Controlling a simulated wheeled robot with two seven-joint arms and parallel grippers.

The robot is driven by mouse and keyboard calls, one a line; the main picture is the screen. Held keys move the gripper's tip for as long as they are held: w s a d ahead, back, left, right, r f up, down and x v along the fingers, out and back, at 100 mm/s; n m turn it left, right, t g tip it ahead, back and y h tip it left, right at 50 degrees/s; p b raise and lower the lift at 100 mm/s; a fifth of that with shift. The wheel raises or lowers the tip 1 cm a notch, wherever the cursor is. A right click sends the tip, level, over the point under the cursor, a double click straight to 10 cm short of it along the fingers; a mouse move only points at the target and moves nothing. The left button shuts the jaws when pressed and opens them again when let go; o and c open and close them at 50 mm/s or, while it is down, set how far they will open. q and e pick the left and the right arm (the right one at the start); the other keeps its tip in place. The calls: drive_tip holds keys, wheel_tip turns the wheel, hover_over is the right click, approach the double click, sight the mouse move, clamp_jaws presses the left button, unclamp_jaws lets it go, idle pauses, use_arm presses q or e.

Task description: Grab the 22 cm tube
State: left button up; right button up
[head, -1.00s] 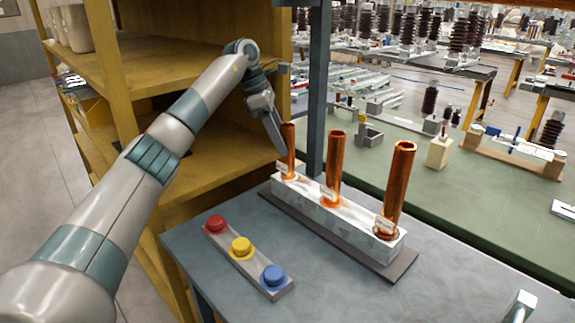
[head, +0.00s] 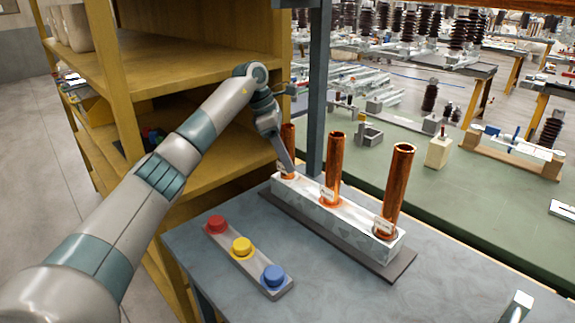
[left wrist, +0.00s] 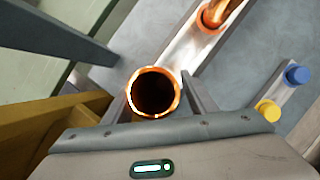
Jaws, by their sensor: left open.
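Three upright copper tubes stand in a row in a pale metal block (head: 357,223): a left tube (head: 290,140), a middle tube (head: 334,170) and a right tube (head: 399,190). The left one looks shortest and the right one tallest. Small tags sit at their feet, too small to read, so I cannot tell which is 22 cm. My left gripper (head: 287,168) is down at the left tube and partly hides it. In the left wrist view, this tube's round open mouth (left wrist: 153,93) lies between my open fingers. The middle tube (left wrist: 214,14) shows beyond.
A strip with red, yellow and blue buttons (head: 242,248) lies in front of the block on the grey table (head: 340,292). A dark post (head: 316,90) rises close behind the left tube. A wooden shelf (head: 200,66) stands at the left.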

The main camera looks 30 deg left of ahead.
use_arm(q)
clamp_jaws()
use_arm(e)
drive_tip(key=shift+s, duration=0.1)
use_arm(q)
drive_tip(key=shift+r, duration=0.1)
